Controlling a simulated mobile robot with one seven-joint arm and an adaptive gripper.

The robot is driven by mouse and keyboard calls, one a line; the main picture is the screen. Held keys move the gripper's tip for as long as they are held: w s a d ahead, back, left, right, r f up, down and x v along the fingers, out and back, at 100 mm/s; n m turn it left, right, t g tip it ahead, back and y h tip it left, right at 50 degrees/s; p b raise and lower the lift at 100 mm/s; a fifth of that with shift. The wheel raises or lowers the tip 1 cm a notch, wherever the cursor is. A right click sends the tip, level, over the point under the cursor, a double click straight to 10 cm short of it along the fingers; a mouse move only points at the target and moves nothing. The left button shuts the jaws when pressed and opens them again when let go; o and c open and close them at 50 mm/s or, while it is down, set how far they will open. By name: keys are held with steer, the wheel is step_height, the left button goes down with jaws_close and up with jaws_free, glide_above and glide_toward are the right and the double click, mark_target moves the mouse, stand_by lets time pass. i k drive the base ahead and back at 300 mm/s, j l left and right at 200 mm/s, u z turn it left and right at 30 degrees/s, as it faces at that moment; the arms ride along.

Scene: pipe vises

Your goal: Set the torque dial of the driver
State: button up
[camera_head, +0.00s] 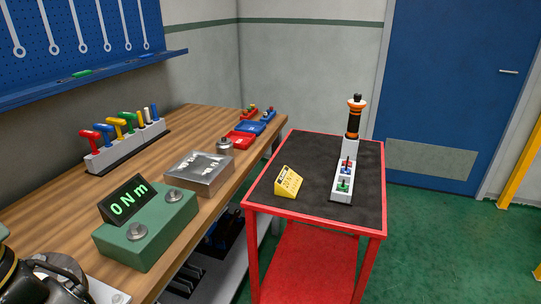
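The driver (353,124), black with orange bands, stands upright in the far end of a pale grey holder (341,196) on a cart. Several bits with small coloured parts, including red, blue and green, sit in the holder's near part. A yellow wedge-shaped card (289,181) with dark markings stands left of the holder; its text is not legible. I cannot make out my gripper in this view.
The red cart (262,204) has a dark top, with free room around the holder. The wooden bench (70,212) holds a green box reading "0 Nm" (148,226), a metal block (199,174), a rack of coloured-handled tools (130,150) and red and blue trays. A black-and-yellow object is cut off lower left.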

mark_target(357, 96)
steer(key=i+u, duration=0.3)
steer(key=i, duration=0.15)
steer(key=i+l+u, duration=0.25)
steer(key=i, duration=0.2)
